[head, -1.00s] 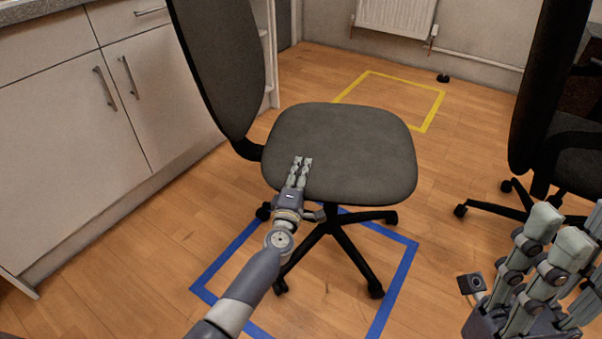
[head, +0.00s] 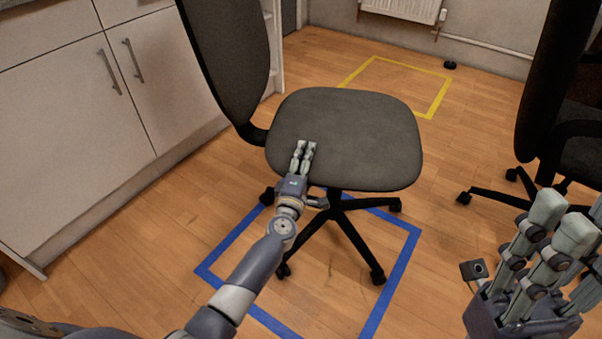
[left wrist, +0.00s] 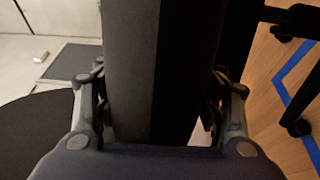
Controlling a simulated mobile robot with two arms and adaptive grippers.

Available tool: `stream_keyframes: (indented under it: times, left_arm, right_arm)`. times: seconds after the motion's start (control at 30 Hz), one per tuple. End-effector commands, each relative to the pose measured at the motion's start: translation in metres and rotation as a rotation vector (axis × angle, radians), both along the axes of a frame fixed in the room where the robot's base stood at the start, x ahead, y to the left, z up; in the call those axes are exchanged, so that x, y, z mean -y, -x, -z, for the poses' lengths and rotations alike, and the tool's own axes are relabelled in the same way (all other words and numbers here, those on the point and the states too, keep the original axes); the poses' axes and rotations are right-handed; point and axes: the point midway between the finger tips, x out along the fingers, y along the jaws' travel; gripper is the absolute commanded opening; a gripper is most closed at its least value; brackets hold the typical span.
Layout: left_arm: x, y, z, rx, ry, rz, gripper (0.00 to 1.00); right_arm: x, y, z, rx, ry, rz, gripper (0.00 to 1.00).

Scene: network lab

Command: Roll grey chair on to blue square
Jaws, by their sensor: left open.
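The grey chair (head: 345,140) stands upright in the middle of the head view, its backrest (head: 228,65) at the left. Its black wheeled base (head: 335,215) is largely over the blue square (head: 405,262) taped on the floor. The front casters are inside the outline; a rear caster is by the far part of the left line and another by the back line. My left gripper (head: 305,150) is open at the seat's near edge. In the left wrist view its fingers (left wrist: 160,105) lie either side of a dark padded slab. My right gripper (head: 560,225) is raised at the right, away from the chair.
White cupboards (head: 80,120) line the left side. A second black chair (head: 555,90) stands at the right. A yellow square (head: 438,95) is taped on the floor behind, near a radiator (head: 402,8). Wooden floor around the blue square is mostly clear.

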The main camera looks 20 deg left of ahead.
Motion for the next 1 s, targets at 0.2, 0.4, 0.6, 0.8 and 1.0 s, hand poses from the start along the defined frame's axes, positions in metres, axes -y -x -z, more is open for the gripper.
stream_keyframes:
  times: [0.2, 0.4, 0.6, 0.8, 1.0]
  left_arm:
    - [0.002, 0.036, 0.003, -0.003, 0.003, -0.001, 0.63]
    - [0.003, 0.075, 0.004, -0.003, 0.001, -0.002, 0.63]
    - [0.005, 0.103, 0.004, -0.002, 0.001, -0.001, 0.63]
    - [0.006, 0.114, 0.004, -0.001, 0.001, 0.000, 0.63]
    - [0.006, 0.114, 0.004, -0.001, 0.001, 0.000, 0.63]
  right_arm:
    - [0.000, 0.000, 0.000, 0.001, 0.000, -0.001, 0.40]
    - [0.000, 0.000, 0.000, 0.001, 0.000, -0.001, 0.40]
    - [0.000, 0.000, 0.000, 0.001, 0.000, -0.001, 0.40]
    - [0.000, 0.000, 0.000, 0.001, 0.000, -0.001, 0.40]
    - [0.000, 0.000, 0.000, 0.001, 0.000, -0.001, 0.40]
